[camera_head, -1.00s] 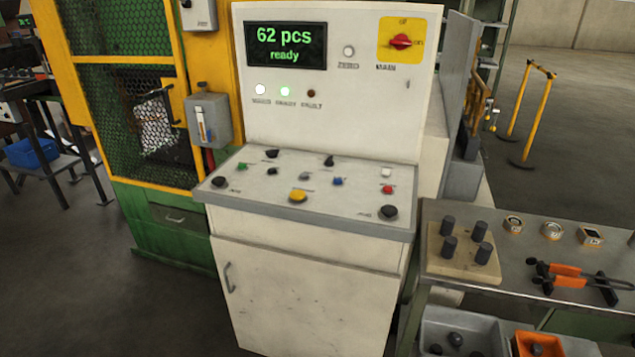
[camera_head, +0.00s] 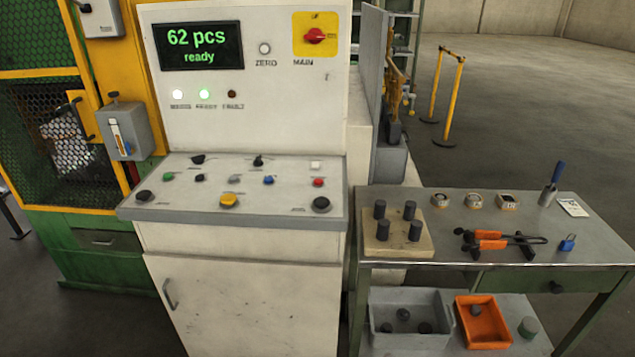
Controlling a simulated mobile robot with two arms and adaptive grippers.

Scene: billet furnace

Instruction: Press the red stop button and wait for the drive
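The red button (camera_head: 318,182) is a small round button at the right of the sloped control desk (camera_head: 270,212), just below a white button (camera_head: 316,166). A larger yellow button (camera_head: 229,201) sits near the desk's front edge, with black buttons at both front corners. The display (camera_head: 198,46) above reads "62 pcs ready". Neither of my grippers shows in the head view.
A red main switch (camera_head: 315,36) is on the panel's upper right. A yellow-framed mesh guard (camera_head: 60,140) is at the left. Open floor lies beyond the table.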

